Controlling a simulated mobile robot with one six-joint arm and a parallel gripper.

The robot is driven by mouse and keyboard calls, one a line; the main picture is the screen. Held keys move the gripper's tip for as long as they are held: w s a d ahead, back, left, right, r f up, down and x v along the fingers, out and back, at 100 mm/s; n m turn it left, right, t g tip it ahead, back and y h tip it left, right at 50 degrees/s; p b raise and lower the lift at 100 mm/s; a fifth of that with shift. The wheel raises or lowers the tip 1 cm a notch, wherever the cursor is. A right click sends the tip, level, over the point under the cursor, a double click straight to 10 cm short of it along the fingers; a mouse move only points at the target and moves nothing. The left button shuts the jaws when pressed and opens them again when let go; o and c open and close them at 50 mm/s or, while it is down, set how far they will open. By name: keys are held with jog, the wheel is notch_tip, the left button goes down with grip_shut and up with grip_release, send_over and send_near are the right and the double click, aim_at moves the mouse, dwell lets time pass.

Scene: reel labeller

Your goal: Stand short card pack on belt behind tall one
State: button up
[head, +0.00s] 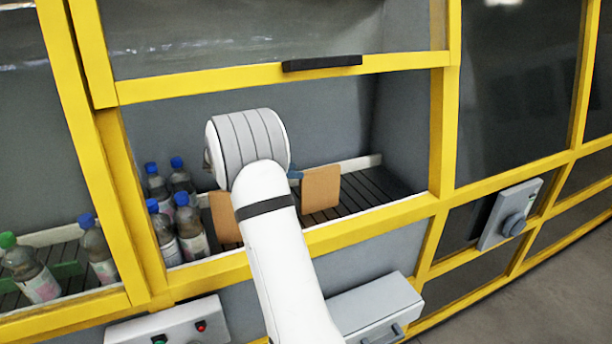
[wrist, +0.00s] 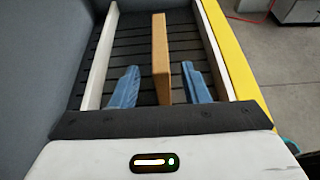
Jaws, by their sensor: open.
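Two brown card packs stand upright on the dark slatted belt (head: 352,200) behind the yellow frame. The right pack (head: 321,188) shows most of its broad face. The left pack (head: 226,219) is partly hidden by my arm, so I cannot tell which is taller. My gripper (head: 295,174) is beside the right pack's left edge, mostly hidden behind my wrist in the head view. In the wrist view my open gripper (wrist: 160,68) has its blue fingers on either side of one upright pack (wrist: 160,45), seen edge-on. Gaps show on both sides of it.
Several bottles with blue caps (head: 182,222) stand at the left of the opening. Pale rails (wrist: 98,65) border the belt, with the yellow frame (wrist: 238,55) outside. A dark handle (head: 322,63) sits on the raised panel above. The belt right of the right pack is clear.

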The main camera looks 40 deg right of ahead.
jog(key=s+a+r+m+t+y, duration=0.1)
jog(key=s+a+r+m+y, duration=0.15)
jog(key=s+a, duration=0.5)
jog(key=s+a+r+m+t+y, duration=0.1)
jog(key=s+a+r+m+y, duration=0.1)
jog(key=s+a+m+y, duration=0.5)
jog(key=s+a+f+m+t+y, duration=0.1)
jog(key=s+a+f+m+t, duration=0.1)
jog(key=s+a, duration=0.5)
jog(key=s+a+f+m+t+y, duration=0.1)
jog(key=s+a+m+t+y, duration=0.1)
jog(key=s+a, duration=0.6)
jog(key=shift+a+f+m, duration=0.35)
jog(key=shift+a+m, duration=0.3)
jog(key=shift+m, duration=0.2)
jog(key=shift+y, duration=0.25)
